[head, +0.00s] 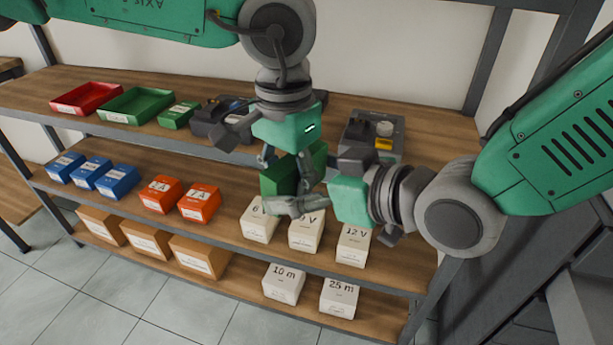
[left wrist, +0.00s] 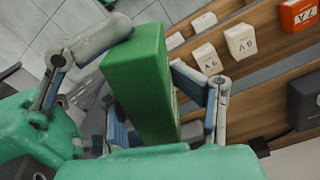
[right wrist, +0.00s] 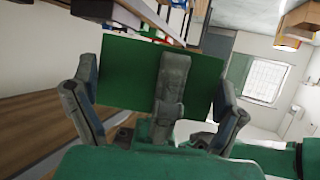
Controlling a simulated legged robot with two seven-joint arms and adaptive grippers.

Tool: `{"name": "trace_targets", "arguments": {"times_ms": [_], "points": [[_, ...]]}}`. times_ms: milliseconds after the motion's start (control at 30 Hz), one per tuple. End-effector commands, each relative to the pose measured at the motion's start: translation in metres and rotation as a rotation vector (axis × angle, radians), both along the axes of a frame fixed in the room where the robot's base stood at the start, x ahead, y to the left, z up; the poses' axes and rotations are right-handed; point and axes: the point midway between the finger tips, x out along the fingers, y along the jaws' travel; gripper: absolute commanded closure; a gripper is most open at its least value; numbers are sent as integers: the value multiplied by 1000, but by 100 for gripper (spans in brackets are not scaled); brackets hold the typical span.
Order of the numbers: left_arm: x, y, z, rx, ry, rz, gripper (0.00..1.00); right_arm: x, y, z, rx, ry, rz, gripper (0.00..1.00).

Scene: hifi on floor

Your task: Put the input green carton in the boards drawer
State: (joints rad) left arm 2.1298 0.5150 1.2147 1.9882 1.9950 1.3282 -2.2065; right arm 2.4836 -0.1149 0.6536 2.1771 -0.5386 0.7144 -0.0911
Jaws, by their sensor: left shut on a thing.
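A green carton (head: 280,178) hangs in front of the middle shelf, between my two grippers. My left gripper (head: 288,172) comes down from above and is shut on it; the left wrist view shows the carton (left wrist: 145,85) between its fingers. My right gripper (head: 318,190) points at the carton from the right. In the right wrist view its fingers (right wrist: 155,105) are spread apart, with the carton (right wrist: 125,72) and a grey finger in front of them. I cannot tell whether the right fingers touch it. No label naming a boards drawer can be read.
The top shelf holds a red tray (head: 86,98), a green tray (head: 135,105), a small green box (head: 179,114) and a dark device (head: 372,135). Blue, orange and white boxes (head: 355,246) fill the middle shelf. Brown and white boxes stand on the bottom shelf. Tiled floor lies in front.

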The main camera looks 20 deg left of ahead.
Motion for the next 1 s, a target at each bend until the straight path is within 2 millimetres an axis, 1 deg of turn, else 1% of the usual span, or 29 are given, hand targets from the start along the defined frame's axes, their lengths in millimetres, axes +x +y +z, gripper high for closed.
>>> {"name": "trace_targets", "arguments": {"times_ms": [33, 67, 100, 133, 433, 567, 667, 900, 1000], "points": [[-2, 1, -1, 5, 7, -3, 64, 4, -1, 2, 2, -6, -8, 39], [-2, 1, -1, 5, 7, -3, 53, 4, -1, 2, 2, -6, -8, 39], [-2, 1, -1, 5, 7, -3, 39, 4, -2, 2, 2, -6, -8, 39], [-2, 1, -1, 5, 7, -2, 36, 4, -1, 2, 2, -5, -7, 39], [-1, 1, 0, 4, 5, -1, 36, 2, -1, 1, 1, -4, -5, 39], [0, 0, 10, 3, 1, 0, 36, 2, -1, 1, 2, -4, -4, 39], [0, 1, 27, 3, 1, 0, 36, 2, -1, 1, 2, -4, -4, 39], [1, 2, 78, 3, 2, 0, 36, 2, -1, 1, 2, -4, -4, 39], [1, 2, 96, 2, 3, -1, 36, 2, -1, 1, 2, -4, -4, 39]]}}
